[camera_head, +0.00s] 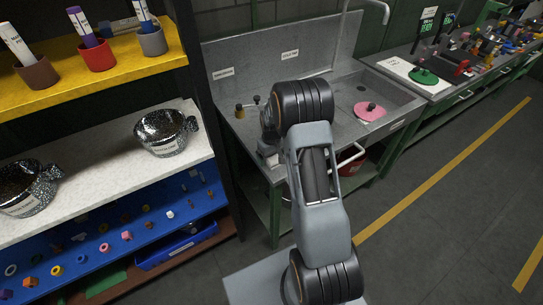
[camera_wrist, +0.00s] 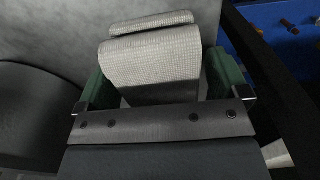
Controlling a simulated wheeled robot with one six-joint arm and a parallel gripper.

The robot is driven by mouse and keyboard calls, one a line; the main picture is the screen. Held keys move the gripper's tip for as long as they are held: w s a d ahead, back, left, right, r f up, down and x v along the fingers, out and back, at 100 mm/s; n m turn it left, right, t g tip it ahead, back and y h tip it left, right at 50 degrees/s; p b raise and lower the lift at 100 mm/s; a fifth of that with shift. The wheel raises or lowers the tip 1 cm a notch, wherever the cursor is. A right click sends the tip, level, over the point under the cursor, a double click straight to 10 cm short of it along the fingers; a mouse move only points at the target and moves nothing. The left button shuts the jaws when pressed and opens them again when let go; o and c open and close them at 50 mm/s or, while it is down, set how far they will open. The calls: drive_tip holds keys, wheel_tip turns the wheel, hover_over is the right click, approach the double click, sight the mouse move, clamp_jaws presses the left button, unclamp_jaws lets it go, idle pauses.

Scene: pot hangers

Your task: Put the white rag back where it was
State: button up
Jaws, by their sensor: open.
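The white rag (camera_wrist: 150,60), a pale woven cloth folded over in layers, shows in the upper middle of the wrist view. My gripper (camera_wrist: 160,78) has its green fingers apart, one on each side of the rag. The rag lies between them; I cannot tell whether either finger touches it. The lower part of the rag is hidden behind my gripper's grey plate. In the head view my arm reaches over the near left part of the grey sink counter (camera_head: 238,88) and hides the gripper and the rag.
A black post (camera_head: 205,110) separates the counter from shelves holding speckled pots (camera_head: 165,133). The post (camera_wrist: 270,75) is close right in the wrist view. A pink disc (camera_head: 369,111) lies in the sink; a red bucket (camera_head: 350,160) is below. Floor at right is clear.

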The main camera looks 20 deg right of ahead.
wheel_tip(320, 180, up, 12)
drive_tip(key=shift+f+b, duration=0.15)
drive_tip(key=shift+b, duration=1)
drive_tip(key=s+a+r+t, duration=0.3)
drive_tip(key=s+a+r, duration=0.5)
drive_tip(key=s+r, duration=0.4)
drive_tip(key=s+a+f+m+t, duration=0.1)
drive_tip(key=s+a, duration=0.1)
drive_tip(key=s, duration=0.7)
drive_tip(key=shift+s+a+f, duration=0.25)
drive_tip(key=shift+s+a, duration=0.15)
